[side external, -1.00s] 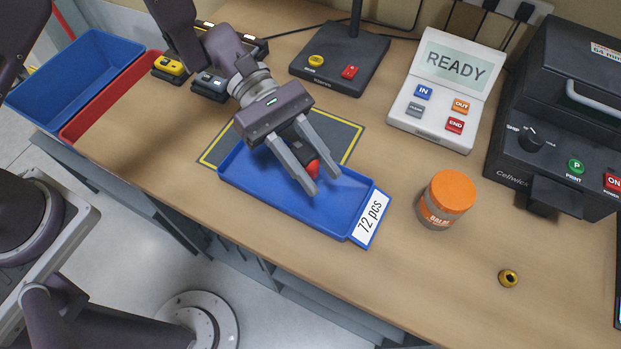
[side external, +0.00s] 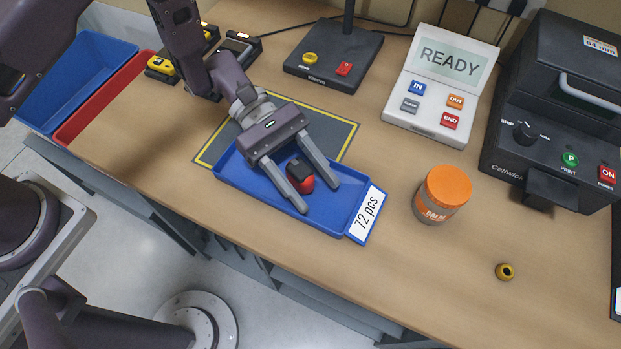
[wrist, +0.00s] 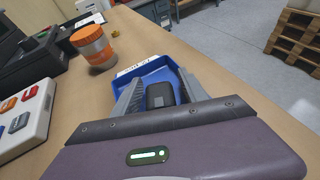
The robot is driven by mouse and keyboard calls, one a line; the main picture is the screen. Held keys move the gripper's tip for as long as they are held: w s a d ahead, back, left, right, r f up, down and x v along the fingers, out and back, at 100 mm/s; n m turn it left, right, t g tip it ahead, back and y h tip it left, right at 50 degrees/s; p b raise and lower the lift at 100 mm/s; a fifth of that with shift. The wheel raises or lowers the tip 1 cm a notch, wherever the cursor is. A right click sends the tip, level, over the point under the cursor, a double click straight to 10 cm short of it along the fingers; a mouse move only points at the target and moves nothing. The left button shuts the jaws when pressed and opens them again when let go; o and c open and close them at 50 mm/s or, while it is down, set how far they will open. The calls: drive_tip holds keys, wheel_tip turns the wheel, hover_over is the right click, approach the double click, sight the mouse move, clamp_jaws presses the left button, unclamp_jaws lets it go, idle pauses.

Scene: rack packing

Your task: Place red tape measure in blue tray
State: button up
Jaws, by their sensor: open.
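The red tape measure (side external: 300,177), red with a black top, sits in the blue tray (side external: 239,184) labelled "72 pcs". My gripper (side external: 320,197) is open, with one finger on each side of the tape measure and gaps showing beside it. In the wrist view the tape measure (wrist: 160,95) shows as a dark block between the open fingers of my gripper (wrist: 158,90), with the blue tray (wrist: 155,66) beyond. I cannot tell exactly how the tape measure rests on the tray floor.
An orange-lidded jar (side external: 442,194) stands right of the tray, and a small yellow ring (side external: 505,271) lies farther right. A button console (side external: 441,85) and a black printer (side external: 556,115) stand behind. A blue bin (side external: 78,75) and a red bin (side external: 105,95) are at left.

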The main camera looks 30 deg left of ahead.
drive_tip(key=shift+r, duration=0.15)
drive_tip(key=v, duration=1.2)
drive_tip(key=s+a+r+m+t+y, duration=0.1)
drive_tip(key=s+a+r+m+y, duration=0.25)
drive_tip(key=r, duration=0.35)
drive_tip(key=s+a+r+m+t+y, duration=0.1)
drive_tip(key=s+a+r+m+y, duration=0.1)
drive_tip(key=s+r+m, duration=0.4)
drive_tip(key=s+a+r+m+t+y, duration=0.2)
drive_tip(key=s+a+r+t+y, duration=0.1)
drive_tip(key=a, duration=0.3)
drive_tip(key=s+a+r+m+t+y, duration=0.2)
drive_tip(key=s+a+r+t+y, duration=0.1)
drive_tip(key=s+a+t+y, duration=0.1)
drive_tip(key=shift+s+a+t, duration=0.25)
drive_tip(key=shift+a+t, duration=0.55)
drive_tip(key=shift+a, duration=0.25)
